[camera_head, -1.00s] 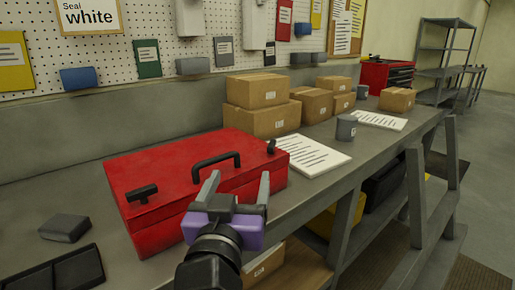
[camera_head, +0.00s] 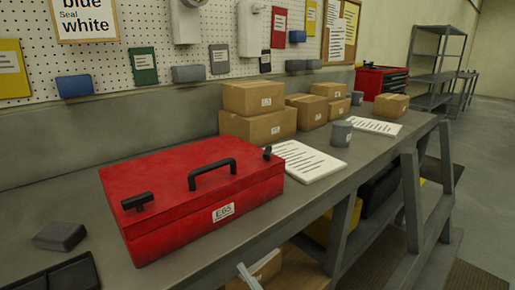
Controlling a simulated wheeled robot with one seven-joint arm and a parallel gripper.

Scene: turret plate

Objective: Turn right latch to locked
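A red toolbox (camera_head: 165,215) with a closed lid sits on the grey workbench. A black carry handle (camera_head: 212,173) stands on its lid. The black right latch (camera_head: 267,153) is at the lid's right end and looks short and upright from here. The black left latch (camera_head: 137,201) has a bar lying across the lid's left end. Only a pale grey tip of my gripper (camera_head: 246,274) shows at the bottom edge, below the bench edge and apart from the toolbox. The rest of the gripper is out of frame, so its opening is hidden.
Cardboard boxes (camera_head: 258,123) stand behind the toolbox against the wall. A printed sheet (camera_head: 303,161) lies just right of the toolbox, with a grey mug (camera_head: 341,133) beyond it. A dark tray (camera_head: 62,280) and a grey block (camera_head: 59,236) lie at left.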

